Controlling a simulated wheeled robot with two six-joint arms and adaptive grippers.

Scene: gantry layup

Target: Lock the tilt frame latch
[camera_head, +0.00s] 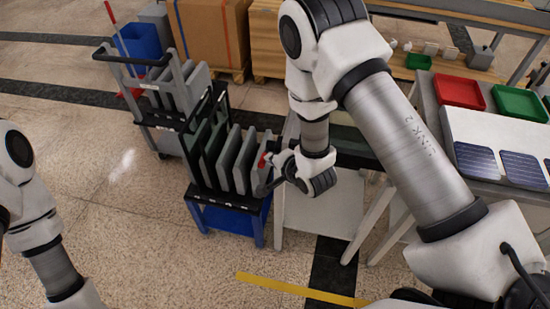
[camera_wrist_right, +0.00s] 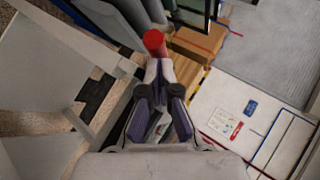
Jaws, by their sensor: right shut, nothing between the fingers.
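A red knob (camera_head: 262,160), which looks like the latch handle, shows at the right side of a dark rack (camera_head: 208,184) holding upright grey panels. In the right wrist view the red knob (camera_wrist_right: 154,42) is just beyond my fingertips. My right gripper (camera_head: 270,180) is beside the rack's right end, shut with nothing between its fingers. In the wrist view its fingertips (camera_wrist_right: 158,70) meet right below the knob; I cannot tell if they touch it. The rest of the latch is hidden. My left arm shows at the left edge, its gripper out of frame.
A blue-based cart (camera_head: 230,222) carries the rack. A grey trolley (camera_head: 165,95) stands behind left, cardboard boxes (camera_head: 207,32) at the back. A table with a red tray (camera_head: 459,91), a green tray (camera_head: 519,103) and dark cells is at right. Floor in front is clear.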

